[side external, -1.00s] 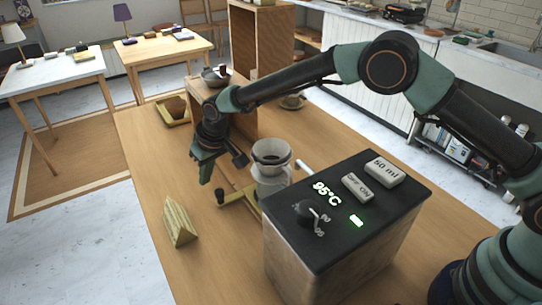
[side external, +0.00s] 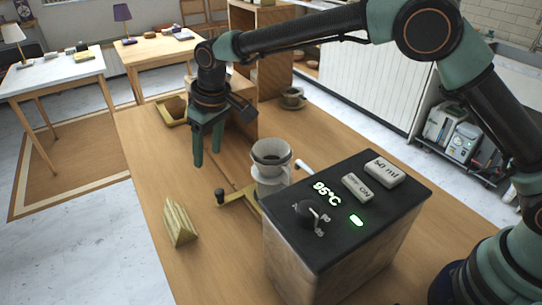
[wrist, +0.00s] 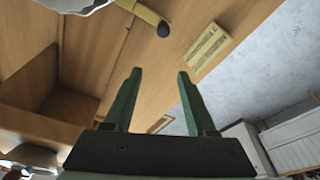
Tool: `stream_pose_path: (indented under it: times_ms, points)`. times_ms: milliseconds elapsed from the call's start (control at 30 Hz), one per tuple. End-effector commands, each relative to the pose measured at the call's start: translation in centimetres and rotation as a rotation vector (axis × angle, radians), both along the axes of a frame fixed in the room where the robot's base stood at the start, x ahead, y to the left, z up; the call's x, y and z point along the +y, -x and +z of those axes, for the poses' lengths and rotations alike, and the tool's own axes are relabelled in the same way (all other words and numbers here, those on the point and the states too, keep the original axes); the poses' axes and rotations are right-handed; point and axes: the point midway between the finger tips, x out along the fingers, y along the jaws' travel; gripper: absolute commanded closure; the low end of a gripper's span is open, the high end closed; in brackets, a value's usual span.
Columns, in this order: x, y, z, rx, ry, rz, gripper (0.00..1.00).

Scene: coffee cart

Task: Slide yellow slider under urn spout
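The yellow slider (side external: 237,201) lies on the wooden counter beside the urn, with a dark knob (side external: 220,196) at its left end. A white dripper (side external: 270,152) on a glass server (side external: 270,184) stands at its inner end. In the wrist view, the slider's yellow bar (wrist: 138,11) and dark knob show at the top. The urn (side external: 345,215) is a box with a black top reading 95°C.
A ridged, wedge-shaped wooden block (side external: 179,222) sits left of the slider, near the counter's edge. A wooden shelf unit (side external: 245,128) and a yellowish tray (side external: 171,113) are behind my gripper. A cup on a saucer (side external: 292,98) stands farther back. Counter between block and tray is clear.

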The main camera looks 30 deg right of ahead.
Motion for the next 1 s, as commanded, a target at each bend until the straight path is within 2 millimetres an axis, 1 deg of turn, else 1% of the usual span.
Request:
stream_pose_path:
  times_ms: [100, 200, 333, 467, 567, 900, 1000]
  points:
    - [0.0, 0.5, 0.1, 0.074, 0.069, 0.154, 0.44]
    - [-0.1, 1.1, 0.4, 0.128, 0.11, 0.26, 0.44]
    - [-0.3, 1.6, 0.5, 0.168, 0.134, 0.334, 0.44]
    - [-0.4, 1.7, -0.3, 0.177, 0.139, 0.346, 0.44]
    - [-0.4, 1.8, -1.7, 0.177, 0.139, 0.344, 0.44]
    - [-0.4, 1.8, -8.2, 0.177, 0.138, 0.342, 0.44]
    - [-0.4, 1.8, -9.6, 0.176, 0.138, 0.342, 0.44]
